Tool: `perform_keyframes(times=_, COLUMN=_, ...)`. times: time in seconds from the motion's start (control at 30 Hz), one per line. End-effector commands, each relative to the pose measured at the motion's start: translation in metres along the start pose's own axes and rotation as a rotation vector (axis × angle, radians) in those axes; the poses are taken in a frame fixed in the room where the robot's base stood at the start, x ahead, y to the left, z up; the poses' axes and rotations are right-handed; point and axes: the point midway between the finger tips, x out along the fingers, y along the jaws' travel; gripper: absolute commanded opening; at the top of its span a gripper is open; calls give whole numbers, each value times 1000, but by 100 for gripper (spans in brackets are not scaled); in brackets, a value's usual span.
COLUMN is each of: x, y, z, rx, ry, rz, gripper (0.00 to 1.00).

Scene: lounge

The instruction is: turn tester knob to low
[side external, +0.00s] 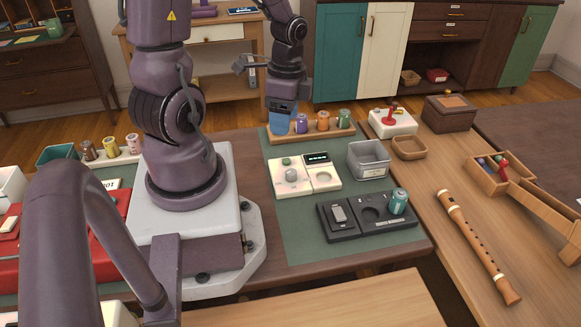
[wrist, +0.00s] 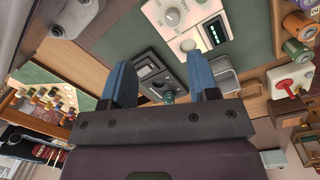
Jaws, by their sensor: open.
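The tester (side external: 304,185) is a cream-white box lying on the green mat, with a round knob (side external: 291,175), a green button, a dark display (side external: 316,157) and a round recess. In the wrist view the tester (wrist: 190,30) is at the top, with its knob (wrist: 172,17) and lit display (wrist: 215,31) in sight. The knob's setting is too small to read. My gripper (side external: 281,122) is above and behind the tester, near the rack of spools, apart from the knob. Its blue fingers (wrist: 163,80) are spread and empty in the wrist view.
A spool rack (side external: 345,131) stands behind the tester. A grey bin (side external: 368,158) is to its right. A black device (side external: 345,232) with a teal can (side external: 398,201) is in front. A white box with a red lever (side external: 392,122) is at back right. The mat left of the tester is clear.

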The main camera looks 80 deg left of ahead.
Motion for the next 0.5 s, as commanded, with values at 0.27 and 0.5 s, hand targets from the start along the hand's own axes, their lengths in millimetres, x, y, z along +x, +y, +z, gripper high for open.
perform_keyframes(times=0.27, x=14, y=-12, z=-10, rx=540, ry=32, rz=-57, gripper=55)
perform_keyframes(times=0.5, x=22, y=-13, z=-11, rx=626, ry=31, rz=-63, gripper=55)
